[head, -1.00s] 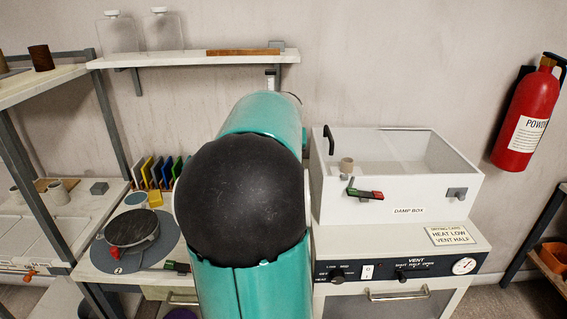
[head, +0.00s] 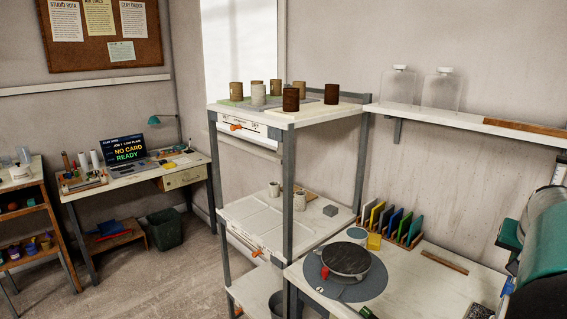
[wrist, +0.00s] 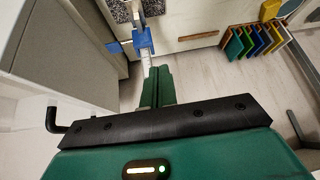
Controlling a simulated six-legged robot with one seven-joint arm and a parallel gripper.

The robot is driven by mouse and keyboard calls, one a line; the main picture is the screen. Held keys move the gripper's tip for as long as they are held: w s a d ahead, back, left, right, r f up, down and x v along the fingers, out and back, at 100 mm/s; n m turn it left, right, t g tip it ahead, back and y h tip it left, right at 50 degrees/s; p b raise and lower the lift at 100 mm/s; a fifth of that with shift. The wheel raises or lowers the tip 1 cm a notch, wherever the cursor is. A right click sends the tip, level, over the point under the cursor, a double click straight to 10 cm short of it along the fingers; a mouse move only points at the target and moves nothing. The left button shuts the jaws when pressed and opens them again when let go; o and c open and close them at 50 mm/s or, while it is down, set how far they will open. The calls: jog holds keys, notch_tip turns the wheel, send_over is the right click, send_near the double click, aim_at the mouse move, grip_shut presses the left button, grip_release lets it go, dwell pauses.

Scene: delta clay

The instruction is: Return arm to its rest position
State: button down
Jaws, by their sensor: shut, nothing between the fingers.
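My arm (head: 540,245) shows at the right edge of the head view as teal and black links. My gripper (wrist: 158,82) is in the wrist view, with its green fingers together and nothing between them. The fingers are clear of the worktop and point toward a blue part (wrist: 142,38) farther off, which I cannot identify.
A worktop holds a turntable with a dark disc (head: 346,259) and a rack of coloured cards (head: 392,222). A shelf unit (head: 288,180) with brown cups (head: 291,99) stands left of it. A desk with a laptop (head: 130,150) is far left.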

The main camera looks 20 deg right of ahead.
jog(key=w+a+n+t+y, duration=0.1)
jog(key=w+a+n+y, duration=0.15)
jog(key=a, duration=1.25)
jog(key=w+a+n+t+y, duration=0.1)
jog(key=w+a+n+y, duration=0.2)
jog(key=a, duration=1.1)
jog(key=s+a+f+n, duration=0.2)
jog(key=s+a+n, duration=0.1)
jog(key=a, duration=0.6)
jog(key=s+a+f+n, duration=0.2)
jog(key=s+a, duration=0.3)
jog(key=a, duration=0.4)
jog(key=shift+a+f+n, duration=0.2)
jog(key=shift+n, duration=0.35)
jog(key=shift+s+d, duration=0.1)
jog(key=shift+d, duration=0.05)
